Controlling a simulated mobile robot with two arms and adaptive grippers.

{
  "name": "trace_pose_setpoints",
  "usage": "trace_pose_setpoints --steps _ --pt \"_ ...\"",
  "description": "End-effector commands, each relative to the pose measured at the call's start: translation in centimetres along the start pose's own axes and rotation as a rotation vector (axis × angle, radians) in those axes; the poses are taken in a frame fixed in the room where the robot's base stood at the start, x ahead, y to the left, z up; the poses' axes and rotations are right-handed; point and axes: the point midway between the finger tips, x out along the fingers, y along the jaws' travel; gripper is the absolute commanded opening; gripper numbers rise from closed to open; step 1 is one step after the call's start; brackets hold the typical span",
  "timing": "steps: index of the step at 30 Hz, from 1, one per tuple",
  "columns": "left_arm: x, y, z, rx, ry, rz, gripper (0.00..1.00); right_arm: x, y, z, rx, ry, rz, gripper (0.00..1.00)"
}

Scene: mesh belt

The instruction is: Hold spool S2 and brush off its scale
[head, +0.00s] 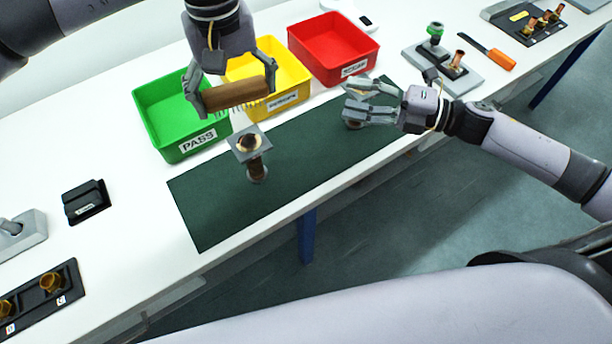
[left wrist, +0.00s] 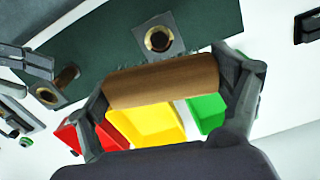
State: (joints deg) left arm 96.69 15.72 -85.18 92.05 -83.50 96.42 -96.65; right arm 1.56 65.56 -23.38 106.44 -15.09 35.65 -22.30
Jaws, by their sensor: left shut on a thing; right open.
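My left gripper (head: 236,90) is shut on a brush (head: 238,95) with a brown wooden body and bristles pointing down. The brush also shows in the left wrist view (left wrist: 160,84). It is held in the air above and behind a spool (head: 255,165) with a square grey flange, standing upright on the green mat (head: 210,205). That spool's flange and dark bore show in the left wrist view (left wrist: 158,40). A second flanged spool (head: 376,85) is at the mat's right end. My right gripper (head: 350,112) is open beside it, partly hiding it. No spool label is readable.
Green (head: 172,135), yellow (head: 285,104) and red (head: 345,78) bins stand behind the mat. A grey fixture (head: 470,76) and an orange-handled tool (head: 497,59) lie right. A black block (head: 86,205) lies left. The mat's left part is clear.

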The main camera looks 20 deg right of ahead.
Motion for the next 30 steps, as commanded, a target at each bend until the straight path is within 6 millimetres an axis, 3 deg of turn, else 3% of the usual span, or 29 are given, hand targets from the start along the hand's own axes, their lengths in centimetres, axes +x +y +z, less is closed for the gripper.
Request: trace_pose_setpoints --steps 1,3,12,21,30 --pt "0.0 0.0 0.0 0.0 0.0 0.0 0.64 1.7 -0.2 -2.9 -0.014 0.028 0.049 0.52" --pt "0.0 0.0 0.0 0.0 0.0 0.0 0.64 3.2 -1.0 -5.5 -0.129 0.032 0.085 0.52" --pt "0.0 0.0 0.0 0.0 0.0 0.0 0.64 5.7 -6.3 -10.4 -0.825 -0.053 0.052 0.52" --pt "0.0 0.0 0.0 0.0 0.0 0.0 0.64 6.8 -10.1 -13.3 -1.368 -0.109 -0.054 0.52" --pt "0.0 0.0 0.0 0.0 0.0 0.0 0.64 7.9 -10.9 -13.7 -1.516 -0.116 -0.091 0.52"
